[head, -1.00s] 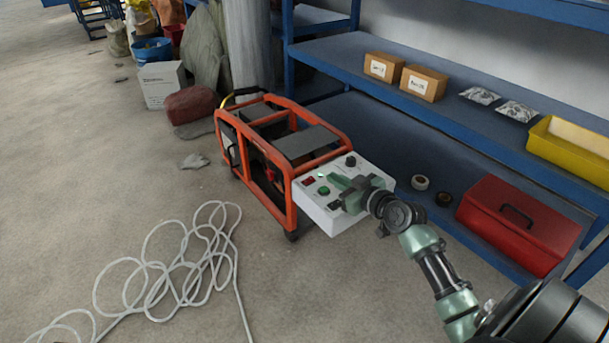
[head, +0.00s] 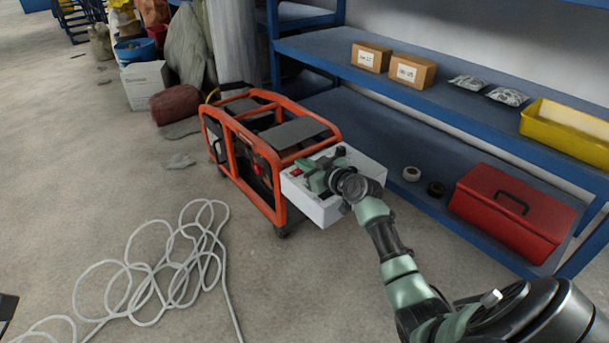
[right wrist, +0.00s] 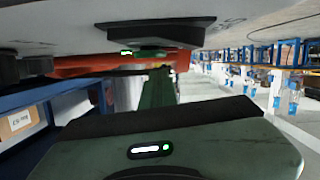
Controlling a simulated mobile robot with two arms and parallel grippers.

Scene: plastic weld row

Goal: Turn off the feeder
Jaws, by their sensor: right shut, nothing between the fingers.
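The feeder is an orange-framed machine (head: 235,128) on the floor, with a white control box (head: 322,210) at its near end. A red switch (head: 296,172) shows at the left of the box's top. My right gripper (head: 308,166) is shut and empty, low over the panel, with its fingertips close beside the red switch. I cannot tell whether they touch it. The gripper and wrist hide most of the panel. In the right wrist view the green fingers (right wrist: 158,90) point at the machine, close to the pale panel.
A blue shelf (head: 420,110) stands right behind the feeder, holding cardboard boxes (head: 412,71), a yellow bin (head: 565,135) and a red toolbox (head: 512,212). A loose white cable (head: 165,262) lies on the floor at the left.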

